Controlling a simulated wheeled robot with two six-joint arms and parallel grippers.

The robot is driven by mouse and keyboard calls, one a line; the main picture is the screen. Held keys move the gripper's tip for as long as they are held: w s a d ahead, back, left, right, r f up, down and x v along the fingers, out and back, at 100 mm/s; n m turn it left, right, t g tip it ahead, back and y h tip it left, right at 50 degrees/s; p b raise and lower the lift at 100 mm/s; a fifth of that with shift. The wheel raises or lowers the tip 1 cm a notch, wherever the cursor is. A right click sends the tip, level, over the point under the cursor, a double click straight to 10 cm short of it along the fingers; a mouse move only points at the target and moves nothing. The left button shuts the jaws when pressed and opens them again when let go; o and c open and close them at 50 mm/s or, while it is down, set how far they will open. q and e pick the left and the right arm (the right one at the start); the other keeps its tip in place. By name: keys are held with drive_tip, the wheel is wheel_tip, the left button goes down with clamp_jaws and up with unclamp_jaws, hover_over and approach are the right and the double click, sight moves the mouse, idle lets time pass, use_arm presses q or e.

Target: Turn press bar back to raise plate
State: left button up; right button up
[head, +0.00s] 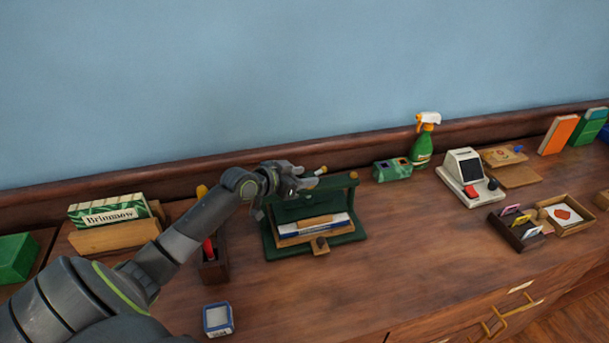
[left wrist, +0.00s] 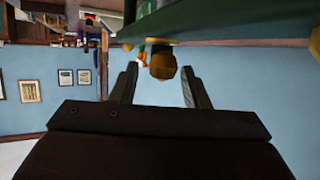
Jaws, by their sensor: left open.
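The dark green press (head: 343,239) stands on the wooden top, with papers or a book (head: 313,226) in its frame. A brass-coloured bar end (head: 321,171) shows at the top of the press beside my left gripper (head: 308,180). My left gripper is open at the top of the press. In the left wrist view, the round brass knob (left wrist: 163,66) appears between and slightly beyond the two spread fingers (left wrist: 160,88); I cannot tell whether they touch it. Much of the bar is hidden by the hand. My right gripper is not in view.
A Brinnow box (head: 112,212) and a wooden holder (head: 212,262) stand left of the press. A small blue-edged box (head: 218,319) lies in front. A spray bottle (head: 423,143), a card machine (head: 464,175) and card trays (head: 515,228) stand right. The front middle is clear.

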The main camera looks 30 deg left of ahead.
use_arm(q)
drive_tip(key=shift+w+d+f, duration=0.15)
drive_tip(key=shift+w, duration=0.2)
